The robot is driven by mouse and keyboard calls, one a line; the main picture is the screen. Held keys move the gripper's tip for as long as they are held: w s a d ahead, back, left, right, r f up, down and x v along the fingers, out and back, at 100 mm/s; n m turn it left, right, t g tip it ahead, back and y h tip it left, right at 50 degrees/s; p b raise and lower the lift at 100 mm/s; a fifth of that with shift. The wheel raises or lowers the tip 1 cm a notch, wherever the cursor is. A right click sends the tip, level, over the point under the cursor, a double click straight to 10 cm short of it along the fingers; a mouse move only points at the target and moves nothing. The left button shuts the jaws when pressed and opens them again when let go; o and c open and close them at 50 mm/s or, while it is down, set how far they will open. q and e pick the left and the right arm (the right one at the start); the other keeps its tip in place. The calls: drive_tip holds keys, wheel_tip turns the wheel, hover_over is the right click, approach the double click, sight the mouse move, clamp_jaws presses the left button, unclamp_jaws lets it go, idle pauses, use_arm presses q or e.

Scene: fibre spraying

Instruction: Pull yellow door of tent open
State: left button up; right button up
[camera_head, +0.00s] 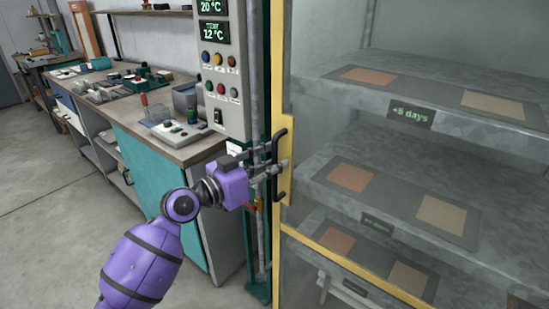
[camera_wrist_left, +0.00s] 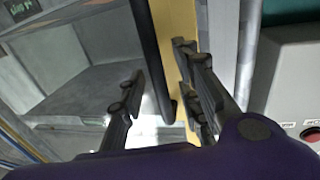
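The yellow-framed door (camera_head: 287,75) of the tent has a clear panel, with a black bar handle (camera_head: 280,150) on its left upright. It appears to stand against the grey post at its left, with no clear gap. My left gripper (camera_head: 277,161) is at the handle. In the left wrist view the fingers (camera_wrist_left: 160,66) are spread apart. The black handle (camera_wrist_left: 150,45) runs down between them, nearer the right finger, and its lower end shows there. I cannot tell whether a finger touches it. My right gripper is not in view.
Inside the tent, grey shelves (camera_head: 340,75) carry coloured sample plates. A control box (camera_head: 220,75) with buttons and displays stands left of the door. A workbench (camera_head: 165,145) with tools is behind my left arm. Open floor (camera_head: 45,200) lies at the left.

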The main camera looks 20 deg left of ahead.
use_arm(q)
drive_tip(key=shift+w+d, duration=0.25)
drive_tip(key=shift+w, duration=0.05)
clamp_jaws()
idle(0.3)
